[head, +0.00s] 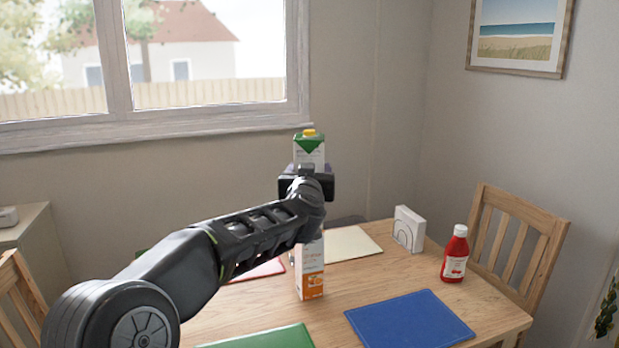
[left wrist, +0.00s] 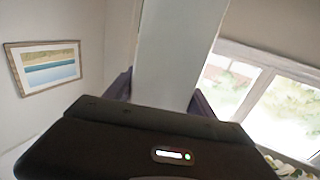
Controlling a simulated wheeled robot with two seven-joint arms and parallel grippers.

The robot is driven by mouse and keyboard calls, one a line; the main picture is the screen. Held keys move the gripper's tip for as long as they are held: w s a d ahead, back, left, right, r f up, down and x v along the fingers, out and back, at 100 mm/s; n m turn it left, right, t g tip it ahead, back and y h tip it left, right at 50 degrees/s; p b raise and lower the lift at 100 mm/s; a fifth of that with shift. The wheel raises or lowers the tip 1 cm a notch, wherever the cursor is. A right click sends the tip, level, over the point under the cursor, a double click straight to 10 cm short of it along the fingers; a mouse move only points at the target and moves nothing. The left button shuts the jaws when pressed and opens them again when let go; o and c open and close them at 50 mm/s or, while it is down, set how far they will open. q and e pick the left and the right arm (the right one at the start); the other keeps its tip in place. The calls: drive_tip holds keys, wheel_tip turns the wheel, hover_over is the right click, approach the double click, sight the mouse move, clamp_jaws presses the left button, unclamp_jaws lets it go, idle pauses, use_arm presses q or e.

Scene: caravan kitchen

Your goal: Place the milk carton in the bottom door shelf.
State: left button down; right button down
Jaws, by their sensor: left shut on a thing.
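The milk carton (head: 309,150), white with a green top and a yellow cap, stands upright above the table in the head view. My left gripper (head: 306,176) is shut on it, and the wrist hides its middle. In the left wrist view a plain pale side of the carton (left wrist: 178,50) rises between the fingers of my left gripper (left wrist: 160,92). Below the wrist in the head view, a white and orange carton part (head: 310,272) shows over the table; the arm hides whether it belongs to the same carton. My right gripper is not in view. No door shelf is in view.
The wooden table (head: 335,310) bears a red bottle (head: 455,254), a white napkin holder (head: 409,229), a blue mat (head: 408,320), a green mat (head: 265,340) and a cream mat (head: 350,243). Chairs (head: 515,245) stand at the right and left. A window (head: 200,60) is behind.

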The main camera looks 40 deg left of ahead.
use_arm(q)
drive_tip(key=shift+r, duration=0.3)
idle(0.4)
